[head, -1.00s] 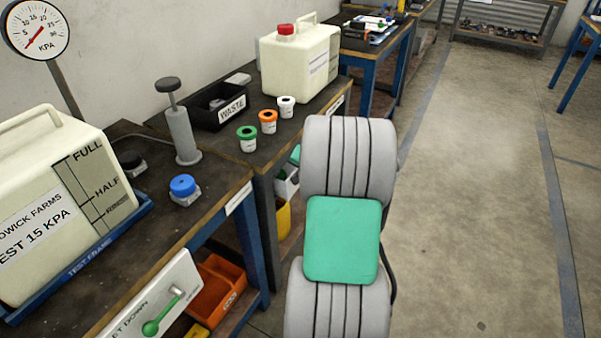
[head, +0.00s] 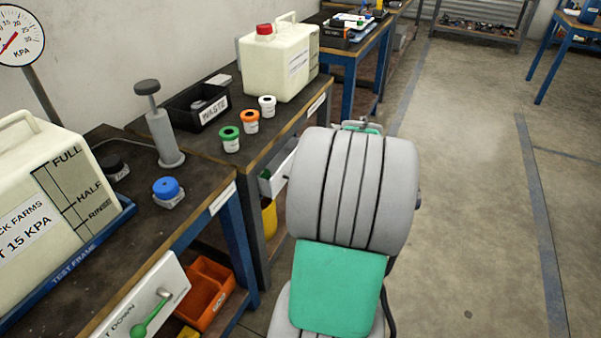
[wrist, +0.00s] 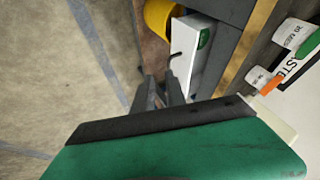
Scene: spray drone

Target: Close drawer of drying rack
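A white drawer (head: 279,168) shows under the front edge of the second bench in the head view, partly hidden by my arm. It appears to stick out from the bench. In the wrist view a white box-like front with a green patch (wrist: 195,60), apparently this drawer, stands beside the dark bench side. My gripper's dark fingers (wrist: 162,88) are close to its near end; I cannot tell whether they touch it. Nothing is seen held, and the finger gap is unclear. In the head view my arm hides the fingers. I cannot make out a drying rack as a whole.
Green, orange and white-capped bottles (head: 249,121), a black waste tray (head: 198,105) and a cream tank (head: 275,68) stand on the bench top. A yellow container (head: 269,216) is below the drawer. The floor to the right (head: 468,190) is clear.

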